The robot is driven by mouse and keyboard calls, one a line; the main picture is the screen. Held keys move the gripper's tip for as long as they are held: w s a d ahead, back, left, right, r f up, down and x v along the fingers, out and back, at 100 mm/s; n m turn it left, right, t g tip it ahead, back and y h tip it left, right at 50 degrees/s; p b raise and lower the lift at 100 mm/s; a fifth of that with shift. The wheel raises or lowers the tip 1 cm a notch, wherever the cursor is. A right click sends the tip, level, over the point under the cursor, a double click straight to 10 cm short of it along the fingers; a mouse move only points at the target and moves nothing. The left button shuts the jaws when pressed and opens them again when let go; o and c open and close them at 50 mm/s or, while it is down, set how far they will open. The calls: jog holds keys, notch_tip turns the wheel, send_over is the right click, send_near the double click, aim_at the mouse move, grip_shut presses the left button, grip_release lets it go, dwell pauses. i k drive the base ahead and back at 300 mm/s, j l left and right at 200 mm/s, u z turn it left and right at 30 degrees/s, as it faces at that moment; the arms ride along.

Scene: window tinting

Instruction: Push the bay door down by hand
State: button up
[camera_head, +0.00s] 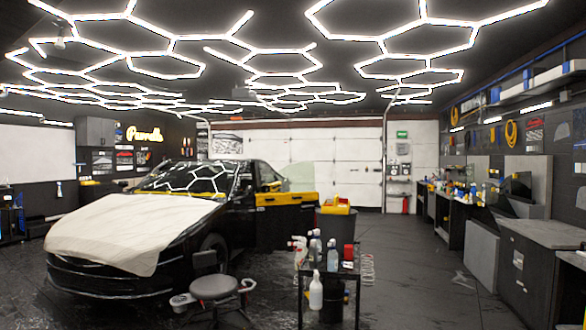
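The bay door (345,160) is a white panelled door in the back wall, right of centre. It fills its opening, and its visible lower edge on the right looks down at floor level. A dark red strip (300,123) runs along its top. The black car in front hides its lower left part. A vertical track (384,150) stands at its right side. I cannot make out a handle for certain. My gripper is not in view.
A black car (240,215) with a white cover (125,230) stands at left, its side door open. A bottle cart (335,268) and stool (214,288) stand in front. Workbenches (550,232) line the right wall. A floor aisle (410,270) runs between cart and benches.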

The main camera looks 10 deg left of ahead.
aim_at(331, 178)
jog(key=i+z, duration=0.15)
jog(key=i, duration=15.05)
jog(key=j, duration=0.25)
